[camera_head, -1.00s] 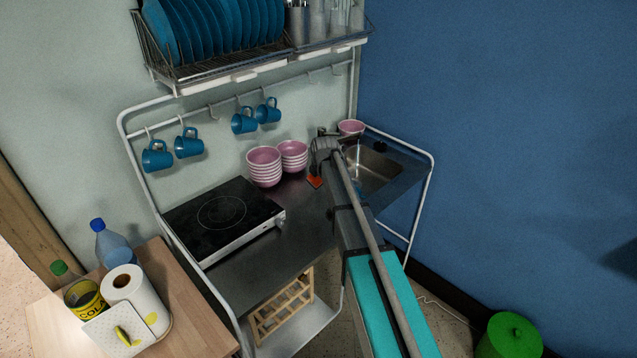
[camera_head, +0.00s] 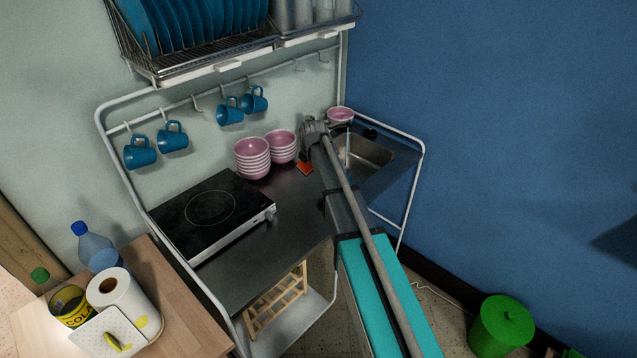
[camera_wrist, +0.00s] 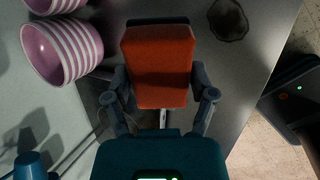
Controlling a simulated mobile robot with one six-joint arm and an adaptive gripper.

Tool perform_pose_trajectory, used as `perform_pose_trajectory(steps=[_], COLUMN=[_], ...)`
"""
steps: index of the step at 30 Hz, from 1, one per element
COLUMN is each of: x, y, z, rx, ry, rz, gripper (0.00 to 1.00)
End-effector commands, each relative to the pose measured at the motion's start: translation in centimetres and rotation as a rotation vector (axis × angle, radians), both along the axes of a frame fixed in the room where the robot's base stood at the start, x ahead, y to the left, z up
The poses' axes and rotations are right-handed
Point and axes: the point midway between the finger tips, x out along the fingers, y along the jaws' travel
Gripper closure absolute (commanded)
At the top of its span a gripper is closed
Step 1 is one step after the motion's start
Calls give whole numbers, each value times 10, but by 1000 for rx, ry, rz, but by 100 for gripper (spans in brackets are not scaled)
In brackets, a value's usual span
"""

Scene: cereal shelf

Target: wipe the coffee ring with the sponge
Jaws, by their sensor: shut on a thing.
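An orange-red sponge (camera_wrist: 160,65) is held between the two fingers of my gripper (camera_wrist: 160,80) in the wrist view. In the head view the sponge (camera_head: 305,168) shows as a small orange patch beside my gripper, over the dark counter near the bowls. The coffee ring (camera_wrist: 228,19) is a dark brown, uneven round stain on the counter in the wrist view. It lies up and right of the sponge, apart from it. I cannot make out the ring in the head view. Whether the sponge touches the counter is unclear.
Stacked pink bowls (camera_head: 252,160) stand left of my gripper, close to it in the wrist view (camera_wrist: 62,50). The sink (camera_head: 365,155) is to the right, with a pink bowl (camera_head: 340,114) behind. A black hob (camera_head: 212,212) is on the left. The front middle counter is clear.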

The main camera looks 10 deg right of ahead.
Motion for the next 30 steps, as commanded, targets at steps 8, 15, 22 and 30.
perform_pose_trajectory(steps=[8,15,22,30], x=[-22,-47,-58,-58], y=[-8,-16,-18,-18], z=[-27,-44,-46,-46], rx=[-7,-12,-12,-13], ry=[195,388,463,464], rz=[1,2,3,3], gripper=[65,65,65,65])
